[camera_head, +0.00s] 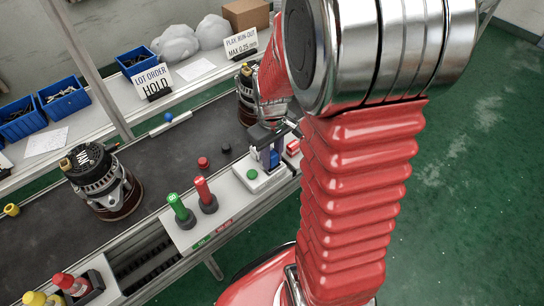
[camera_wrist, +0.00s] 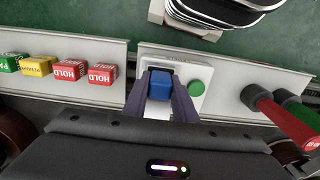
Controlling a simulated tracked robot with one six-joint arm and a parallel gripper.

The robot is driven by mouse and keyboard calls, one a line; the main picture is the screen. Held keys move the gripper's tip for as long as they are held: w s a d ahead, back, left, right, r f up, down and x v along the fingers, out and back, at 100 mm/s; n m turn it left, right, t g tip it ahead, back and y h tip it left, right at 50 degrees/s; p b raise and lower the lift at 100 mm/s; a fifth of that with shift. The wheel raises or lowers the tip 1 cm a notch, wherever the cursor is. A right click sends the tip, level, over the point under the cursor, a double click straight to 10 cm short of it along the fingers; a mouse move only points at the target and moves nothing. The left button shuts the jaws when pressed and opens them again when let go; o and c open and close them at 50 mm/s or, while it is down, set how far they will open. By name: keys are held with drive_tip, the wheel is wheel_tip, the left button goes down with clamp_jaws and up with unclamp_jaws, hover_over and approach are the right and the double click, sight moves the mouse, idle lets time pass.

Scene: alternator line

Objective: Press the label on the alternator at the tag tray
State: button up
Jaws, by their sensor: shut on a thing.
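My gripper (camera_wrist: 161,88) is shut on a small blue block (camera_wrist: 160,83), which sits between the dark fingers over a white plate (camera_wrist: 190,62) with a green button (camera_wrist: 196,88). In the head view, my gripper (camera_head: 271,158) and the blue block (camera_head: 274,158) are low over this plate at the belt's near edge. I cannot tell whether the block touches the plate. A tray (camera_wrist: 85,45) beside it holds green, yellow and red tag blocks, two reading HOLD. One alternator (camera_head: 247,98) is on the belt behind my gripper, partly hidden by my arm. Another alternator (camera_head: 103,182), marked VAN, stands farther left.
A green stamp (camera_head: 180,211) and a red stamp (camera_head: 205,195) stand left of the plate. Red and black knobs (camera_head: 203,162) and a yellow one lie on the belt (camera_head: 150,160).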

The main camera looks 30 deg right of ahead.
sight(272, 154)
drive_tip(key=shift+r, duration=3.55)
drive_tip(key=w+a+r, duration=0.4)
drive_tip(key=w, duration=0.4)
drive_tip(key=w+a+r+n, duration=0.1)
drive_tip(key=w+a+r, duration=0.3)
drive_tip(key=w, duration=0.4)
drive_tip(key=w+a+r, duration=0.4)
drive_tip(key=w+a, duration=0.1)
drive_tip(key=w, duration=0.3)
drive_tip(key=shift+w+a+r+n, duration=0.2)
drive_tip(key=shift+w+r+n, duration=0.1)
drive_tip(key=shift+r+n, duration=0.1)
